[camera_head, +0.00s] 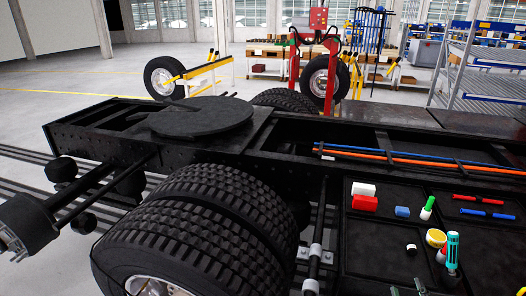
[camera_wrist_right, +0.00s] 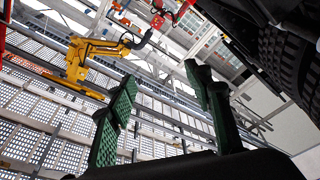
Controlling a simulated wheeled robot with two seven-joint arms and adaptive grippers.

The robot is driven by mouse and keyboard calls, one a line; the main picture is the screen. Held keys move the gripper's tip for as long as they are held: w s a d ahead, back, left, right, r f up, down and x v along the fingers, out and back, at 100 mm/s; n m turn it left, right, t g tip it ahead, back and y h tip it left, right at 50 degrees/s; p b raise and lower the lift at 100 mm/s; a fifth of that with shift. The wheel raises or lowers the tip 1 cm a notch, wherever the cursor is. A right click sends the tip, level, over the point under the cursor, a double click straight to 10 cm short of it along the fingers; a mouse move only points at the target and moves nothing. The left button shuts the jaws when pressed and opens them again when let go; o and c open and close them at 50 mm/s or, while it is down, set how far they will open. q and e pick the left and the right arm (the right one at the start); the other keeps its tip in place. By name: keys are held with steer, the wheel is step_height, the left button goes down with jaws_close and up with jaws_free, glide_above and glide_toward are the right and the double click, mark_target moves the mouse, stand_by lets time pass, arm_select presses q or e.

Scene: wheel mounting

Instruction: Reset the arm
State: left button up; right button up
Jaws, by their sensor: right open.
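My right gripper (camera_wrist_right: 162,80) shows in the right wrist view with its two green-padded fingers spread wide. Nothing is between them. The fingers point up toward the ceiling structure, and a dark tyre (camera_wrist_right: 283,62) is off to their right. In the head view the right gripper is hard to make out; small green bits at the bottom edge may be its fingertips. My left gripper is not in view. A black truck chassis (camera_head: 100,127) fills the middle, with large double tyres (camera_head: 195,225) at the front and a bare hub (camera_head: 22,228) at the left.
A tool tray (camera_head: 375,235) at the lower right holds red, blue and green parts and a teal screwdriver (camera_head: 452,250). Behind stand a wheel (camera_head: 163,77) by a yellow frame, a red stand (camera_head: 294,70) with another wheel, and metal racks (camera_head: 480,75). The floor at back left is clear.

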steer(key=s+d+f+m+g+h, duration=0.25)
steer(key=s+f+m+g, duration=0.2)
steer(key=f, duration=0.65)
steer(key=s+d+f+m+g+h, duration=0.1)
steer(key=s+d+f+m+g, duration=0.2)
steer(key=s+f+g, duration=0.5)
steer(key=s+a+f+g+y, duration=0.45)
steer(key=s+a+f, duration=0.6)
steer(key=f, duration=0.45)
step_height(320, 180, down, 29)
steer(key=s+a+y, duration=0.1)
steer(key=s+a, duration=0.1)
steer(key=s, duration=0.1)
steer(key=s+f+g, duration=0.1)
steer(key=s+f, duration=1.6)
steer(key=s, duration=0.2)
steer(key=shift+s+d+f+g, duration=0.2)
steer(key=shift+s+f+g, duration=0.1)
steer(key=shift+f, duration=0.05)
